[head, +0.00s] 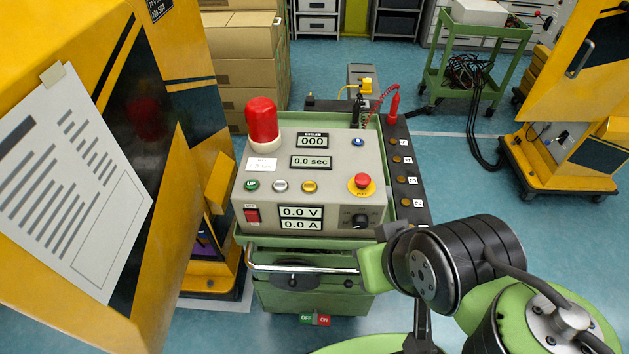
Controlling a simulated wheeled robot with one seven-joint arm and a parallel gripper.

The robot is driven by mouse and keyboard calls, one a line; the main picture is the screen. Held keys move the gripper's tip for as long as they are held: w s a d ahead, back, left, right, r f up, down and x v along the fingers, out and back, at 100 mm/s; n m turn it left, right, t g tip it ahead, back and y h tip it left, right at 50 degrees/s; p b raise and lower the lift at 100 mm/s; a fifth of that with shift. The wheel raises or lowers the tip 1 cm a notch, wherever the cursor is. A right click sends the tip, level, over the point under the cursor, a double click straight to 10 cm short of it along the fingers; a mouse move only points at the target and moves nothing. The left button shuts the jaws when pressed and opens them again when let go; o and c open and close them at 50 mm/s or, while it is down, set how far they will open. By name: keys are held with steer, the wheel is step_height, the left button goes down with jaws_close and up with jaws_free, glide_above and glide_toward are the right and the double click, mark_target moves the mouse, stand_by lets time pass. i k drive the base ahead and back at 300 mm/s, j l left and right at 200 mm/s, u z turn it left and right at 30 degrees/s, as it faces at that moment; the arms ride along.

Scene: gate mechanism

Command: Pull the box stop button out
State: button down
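The box stop button (362,181) is a red mushroom button on a yellow round plate. It is on the right side of the sloped top of the grey control box (330,166). Whether it is pressed in or out is too small to tell. My arm comes in from the lower right, and its dark and green links lie below and to the right of the box, apart from the button. I cannot make out my gripper's fingers in this view.
A red lamp (262,121) stands at the box's back left. A silver handle bar (300,270) crosses the green cart's front. A yellow cabinet (150,170) closes off the left. A dark strip with numbered buttons (404,180) runs along the right. Blue floor (470,165) is open beyond.

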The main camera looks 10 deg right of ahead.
mark_target(360, 180)
steer(key=l+u, duration=0.2)
steer(key=u, duration=0.2)
steer(key=i+l+u, duration=0.1)
steer(key=l+u, duration=0.15)
steer(key=u, duration=0.15)
steer(key=l+u, duration=0.2)
steer(key=u, duration=0.2)
